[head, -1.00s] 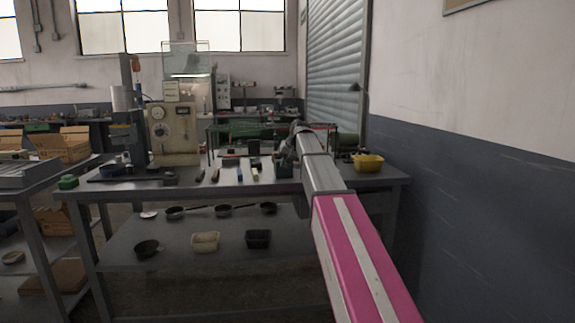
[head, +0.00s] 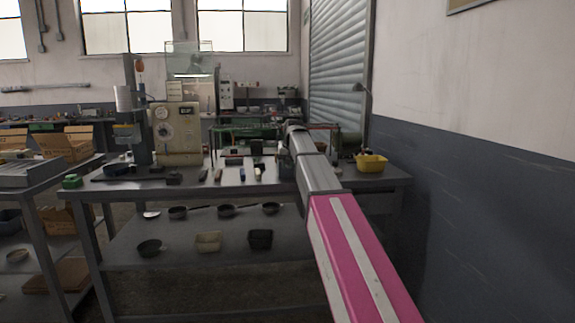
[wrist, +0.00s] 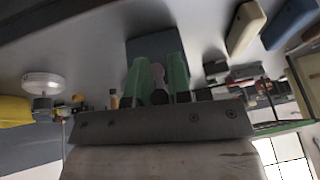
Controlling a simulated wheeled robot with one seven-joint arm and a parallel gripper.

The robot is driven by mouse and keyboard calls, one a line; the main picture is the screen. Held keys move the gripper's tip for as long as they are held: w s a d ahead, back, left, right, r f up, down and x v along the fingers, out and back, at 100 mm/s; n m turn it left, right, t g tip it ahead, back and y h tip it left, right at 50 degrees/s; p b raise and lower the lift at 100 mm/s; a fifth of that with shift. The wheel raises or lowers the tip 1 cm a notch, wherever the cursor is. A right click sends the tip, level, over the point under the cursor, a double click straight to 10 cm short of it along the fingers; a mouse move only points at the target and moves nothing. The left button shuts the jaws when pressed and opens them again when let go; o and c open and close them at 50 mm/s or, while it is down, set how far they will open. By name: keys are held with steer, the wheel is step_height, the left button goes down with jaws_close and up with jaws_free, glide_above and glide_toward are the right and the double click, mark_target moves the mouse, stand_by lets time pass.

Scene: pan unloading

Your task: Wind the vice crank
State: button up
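In the wrist view my gripper (wrist: 157,82) shows as two green fingers, spaced apart. Just beyond the fingertips is a dark blue-grey block (wrist: 146,48), which may be the vice body. In the head view a dark blue-grey block (head: 286,168) stands on the bench beside my arm's far end. My arm hides the gripper and any crank there.
The bench (head: 330,184) holds a yellow bin (head: 371,163) at right, a beige machine (head: 176,133) at left and several small tools between. Pans and tubs sit on the lower shelf (head: 190,229). The wall (head: 470,190) stands to the right. In the wrist view pale and blue blocks lie at upper right.

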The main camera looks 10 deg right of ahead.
steer(key=o, duration=0.3)
steer(key=v, duration=1)
steer(key=shift+s+r, duration=0.2)
steer(key=shift+r, duration=0.15)
steer(key=shift+f, duration=0.1)
steer(key=s+f+g, duration=0.1)
steer(key=s+f, duration=0.2)
steer(key=f, duration=0.6)
steer(key=s+f, duration=0.2)
steer(key=f, duration=0.6)
steer(key=s+d+f+g, duration=0.1)
steer(key=s+f, duration=1.3)
steer(key=f, duration=0.3)
steer(key=s+d+f+g+h, duration=0.1)
steer(key=s+d+f+g, duration=0.1)
steer(key=s+f, duration=1.2)
step_height(320, 180, down, 3)
steer(key=shift+d+f, duration=0.1)
steer(key=shift+d, duration=0.1)
